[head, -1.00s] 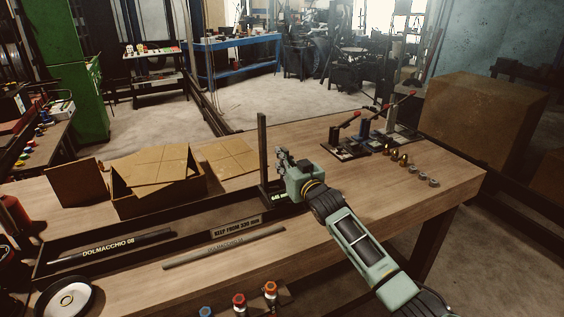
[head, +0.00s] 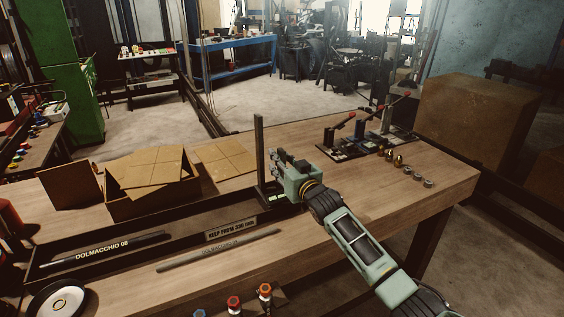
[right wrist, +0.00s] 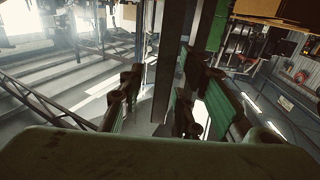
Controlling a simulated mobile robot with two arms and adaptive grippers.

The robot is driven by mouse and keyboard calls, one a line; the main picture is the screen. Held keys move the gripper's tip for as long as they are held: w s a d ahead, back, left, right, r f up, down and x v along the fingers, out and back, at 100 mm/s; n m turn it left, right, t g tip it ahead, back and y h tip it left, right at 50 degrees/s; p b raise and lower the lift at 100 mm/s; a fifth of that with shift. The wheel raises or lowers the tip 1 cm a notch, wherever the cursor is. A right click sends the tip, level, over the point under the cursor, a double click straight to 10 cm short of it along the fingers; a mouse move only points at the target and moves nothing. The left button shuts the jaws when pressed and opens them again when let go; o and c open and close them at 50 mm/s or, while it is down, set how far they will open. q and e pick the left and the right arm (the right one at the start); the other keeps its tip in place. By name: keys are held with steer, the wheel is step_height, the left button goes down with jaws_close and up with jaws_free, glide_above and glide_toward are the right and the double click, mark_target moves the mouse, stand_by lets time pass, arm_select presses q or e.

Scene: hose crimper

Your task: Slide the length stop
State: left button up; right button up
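The length stop (head: 260,150) is a dark upright post on a low base with a small green-lit display, at the right end of the long black tray (head: 100,245). My right gripper (head: 281,163) is just right of the post in the head view, pointing toward it. In the right wrist view the post (right wrist: 172,60) stands upright between the two spread fingers, nearer the right one. The gripper (right wrist: 158,105) looks open, with a gap left of the post. I cannot tell whether either finger touches it. My left gripper is not in view.
A black hose marked DOLMACCHIO 08 (head: 110,250) lies in the tray. A grey hose (head: 215,250) lies in front, near a "KEEP FROM 330 mm" label (head: 231,228). Cardboard boxes (head: 150,190) stand behind. Lever tools (head: 365,135) and brass fittings (head: 398,160) are at the right.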

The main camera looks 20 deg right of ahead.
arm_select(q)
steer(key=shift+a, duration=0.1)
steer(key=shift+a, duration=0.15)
arm_select(e)
steer(key=s, duration=1.2)
steer(key=shift+d, duration=0.2)
